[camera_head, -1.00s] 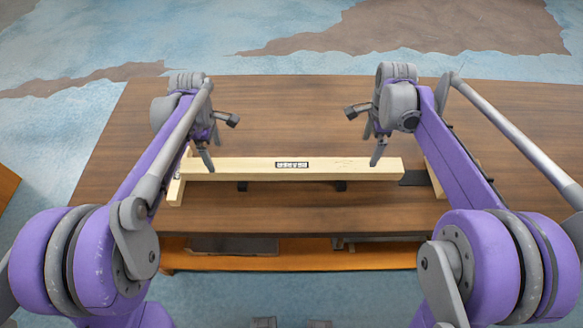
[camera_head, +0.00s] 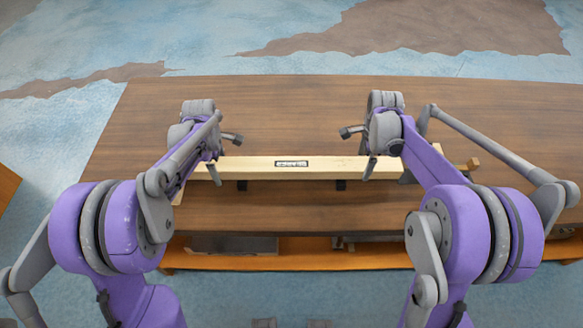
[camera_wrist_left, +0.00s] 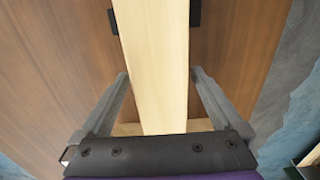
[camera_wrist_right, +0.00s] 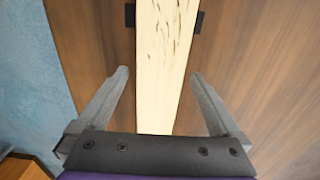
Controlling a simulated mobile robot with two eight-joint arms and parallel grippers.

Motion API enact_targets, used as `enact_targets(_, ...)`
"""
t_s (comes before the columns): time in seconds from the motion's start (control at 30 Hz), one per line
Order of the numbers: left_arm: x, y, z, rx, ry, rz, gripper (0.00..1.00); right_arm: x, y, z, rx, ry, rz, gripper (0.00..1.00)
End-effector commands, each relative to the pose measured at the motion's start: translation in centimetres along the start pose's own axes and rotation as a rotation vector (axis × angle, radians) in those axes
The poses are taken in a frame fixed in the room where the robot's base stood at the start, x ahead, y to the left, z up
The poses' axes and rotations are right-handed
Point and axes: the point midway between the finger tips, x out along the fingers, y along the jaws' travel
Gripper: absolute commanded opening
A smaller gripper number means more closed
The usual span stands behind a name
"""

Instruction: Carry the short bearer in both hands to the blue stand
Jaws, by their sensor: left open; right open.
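The short bearer, a pale wooden beam (camera_head: 300,172) with a dark-and-white label, lies lengthwise left to right on the brown table. My left gripper (camera_head: 214,172) is open at its left part. In the left wrist view the bearer (camera_wrist_left: 155,45) runs between the spread fingers, with a gap on both sides. My right gripper (camera_head: 369,168) is open at its right part. In the right wrist view the speckled bearer (camera_wrist_right: 160,50) also runs between the open fingers. I cannot tell how far down the fingers reach beside it. No blue stand shows.
The brown table (camera_head: 290,110) is clear behind the bearer. Small black supports (camera_head: 341,184) show under the bearer. An orange-brown lower shelf (camera_head: 300,262) with dark items runs along the front.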

Motion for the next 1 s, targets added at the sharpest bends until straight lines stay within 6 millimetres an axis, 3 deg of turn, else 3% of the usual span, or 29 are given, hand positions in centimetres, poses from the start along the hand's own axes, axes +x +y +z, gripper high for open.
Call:
enact_targets(0.2,2.3,0.0,0.0,0.0,0.0,0.0,1.0,2.3,0.0,0.0,0.0,0.0,0.0,1.0)
enact_targets(0.57,2.7,0.0,0.0,0.0,0.0,0.0,1.0,2.7,0.0,0.0,0.0,0.0,0.0,1.0)
enact_targets(0.67,2.7,0.0,0.0,0.0,0.0,0.0,0.86,2.7,0.0,0.0,0.0,0.0,0.0,0.86)
enact_targets(1.0,2.7,0.0,0.0,0.0,0.0,0.0,0.24,2.7,0.0,0.0,0.0,0.0,0.0,0.24)
